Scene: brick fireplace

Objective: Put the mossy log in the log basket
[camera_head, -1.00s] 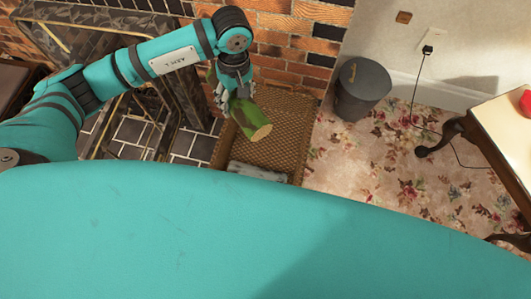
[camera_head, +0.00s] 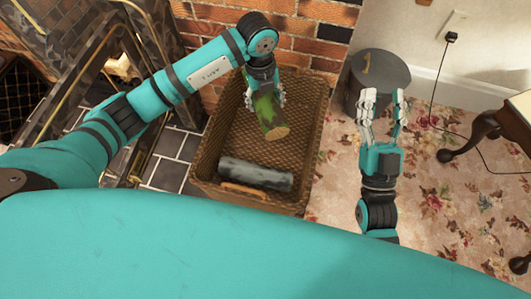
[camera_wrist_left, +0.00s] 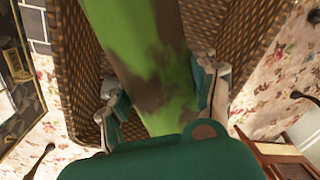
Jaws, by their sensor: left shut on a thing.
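The mossy log (camera_head: 270,118), green and brown with a pale cut end, is held tilted in my left gripper (camera_head: 264,98). In the head view it is over the log basket (camera_head: 203,160), a brown wicker basket on the floor by the brick wall. In the left wrist view the log (camera_wrist_left: 150,60) runs between the fingers of my left gripper (camera_wrist_left: 160,95), with the basket's wicker wall (camera_wrist_left: 78,75) behind it. My right gripper (camera_head: 383,105) is open and empty, right of the basket and in front of the bucket.
A grey log (camera_head: 256,174) lies in the basket's near end. A dark lidded bucket (camera_head: 378,75) stands right of the basket. A fireplace surround (camera_head: 75,85) is at the left. A wooden table (camera_head: 490,130) is at the right. Floral carpet (camera_head: 330,190) is clear between.

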